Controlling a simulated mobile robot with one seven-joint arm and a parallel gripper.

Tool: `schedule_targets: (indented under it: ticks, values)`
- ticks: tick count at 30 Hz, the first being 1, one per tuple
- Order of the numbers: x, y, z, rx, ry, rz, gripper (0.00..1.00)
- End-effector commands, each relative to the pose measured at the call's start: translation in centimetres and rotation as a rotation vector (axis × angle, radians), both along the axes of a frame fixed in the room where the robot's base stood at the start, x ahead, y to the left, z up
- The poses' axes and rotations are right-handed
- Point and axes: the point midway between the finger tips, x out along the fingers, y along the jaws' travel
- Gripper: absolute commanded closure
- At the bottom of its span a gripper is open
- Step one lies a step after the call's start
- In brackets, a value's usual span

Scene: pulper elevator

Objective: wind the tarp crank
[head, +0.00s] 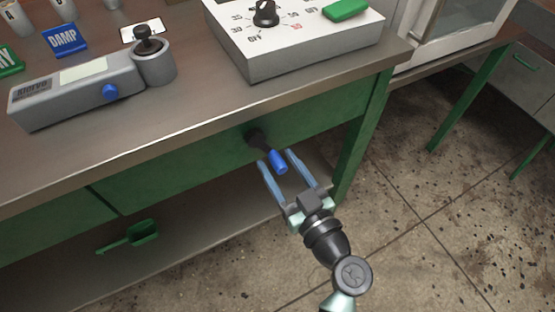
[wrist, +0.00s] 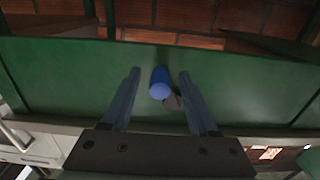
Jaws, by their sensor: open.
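The crank is on the green front panel of the bench, with a dark hub (head: 257,138) and a blue handle (head: 278,161) that sticks out from it. In the wrist view the blue handle (wrist: 160,83) points toward the camera, with part of the dark crank arm (wrist: 173,101) beside it. My gripper (head: 275,158) is open, with one finger on each side of the blue handle. In the wrist view the handle lies between the fingers (wrist: 158,80), with a visible gap on both sides. No tarp shows in either view.
The steel benchtop (head: 215,105) overhangs the crank. On it stand a grey device (head: 80,88) with a blue knob and a white box (head: 300,45) with a dial. The floor (head: 400,210) at right is clear.

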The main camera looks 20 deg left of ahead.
Motion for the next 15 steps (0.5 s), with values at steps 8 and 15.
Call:
schedule_targets:
  ticks: [8,15]
  values:
    - [0.69,0.90,0.02,0.000,0.000,0.000,0.40]
    - [0.68,0.89,0.03,0.000,0.000,0.000,0.54]
